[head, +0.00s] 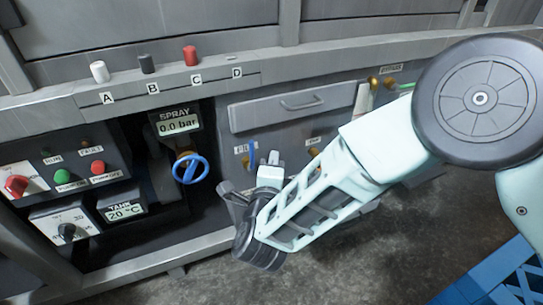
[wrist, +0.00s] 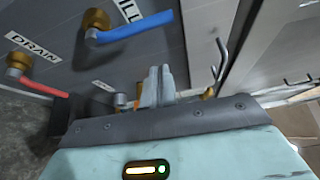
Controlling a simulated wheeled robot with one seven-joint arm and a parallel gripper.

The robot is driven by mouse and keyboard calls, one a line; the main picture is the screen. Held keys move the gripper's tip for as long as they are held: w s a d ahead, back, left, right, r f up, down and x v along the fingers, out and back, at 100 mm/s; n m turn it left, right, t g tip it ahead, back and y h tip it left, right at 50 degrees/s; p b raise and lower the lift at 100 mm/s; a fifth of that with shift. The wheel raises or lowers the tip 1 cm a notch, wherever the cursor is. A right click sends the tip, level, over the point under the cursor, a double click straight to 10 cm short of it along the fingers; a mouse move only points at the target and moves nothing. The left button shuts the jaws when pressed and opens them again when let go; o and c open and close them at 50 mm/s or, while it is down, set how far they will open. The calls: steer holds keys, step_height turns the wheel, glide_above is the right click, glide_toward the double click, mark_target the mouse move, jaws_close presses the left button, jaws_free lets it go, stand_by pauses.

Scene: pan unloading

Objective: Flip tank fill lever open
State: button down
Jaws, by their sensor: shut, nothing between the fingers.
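The blue fill lever (wrist: 135,30) sits on a brass valve on the grey panel in the wrist view, under a label of which "ILL" shows. In the head view the blue lever (head: 254,149) is a small strip beside the partly hidden label, standing roughly upright. My gripper (head: 272,158) is close to the right of it in the head view. In the wrist view my gripper (wrist: 157,82) has its fingers together and empty, apart from the lever in the picture. Whether they touch cannot be told.
A red drain lever (wrist: 42,87) on a brass valve lies left in the wrist view. A hooked metal handle (wrist: 221,62) stands to the right. In the head view, a drawer (head: 290,106) is above my gripper and a blue handwheel (head: 190,169) is to its left.

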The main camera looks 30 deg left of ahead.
steer(key=p+v, duration=0.2)
steer(key=v, duration=0.5)
steer(key=shift+s, duration=0.15)
